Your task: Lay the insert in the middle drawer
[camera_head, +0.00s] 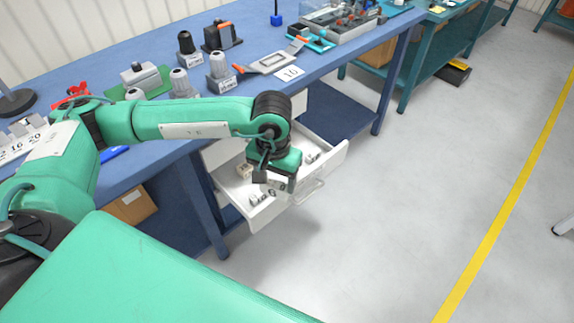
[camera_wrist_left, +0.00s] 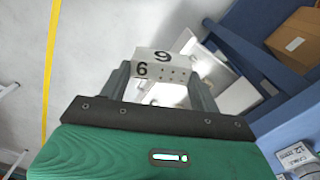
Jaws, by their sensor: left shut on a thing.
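A white block-shaped insert (camera_wrist_left: 160,68) with black digits and a row of small dark holes is between the fingers of my left gripper (camera_wrist_left: 162,88) in the left wrist view. One face reads 6, another reads as 6 or 9. In the head view my left gripper (camera_head: 271,182) points down over a pulled-out white drawer (camera_head: 331,164), shut on the insert, which is mostly hidden there. I cannot tell whether the insert touches the drawer floor, or which level this drawer is. My right gripper is not in view.
Small pieces with dark marks (camera_head: 311,157) lie in the drawer beside my gripper. The blue bench (camera_head: 335,57) above carries grey-capped parts (camera_head: 219,72), an orange-handled tool (camera_head: 272,62) and a card marked 10 (camera_head: 289,74). A cardboard box (camera_head: 132,204) is underneath.

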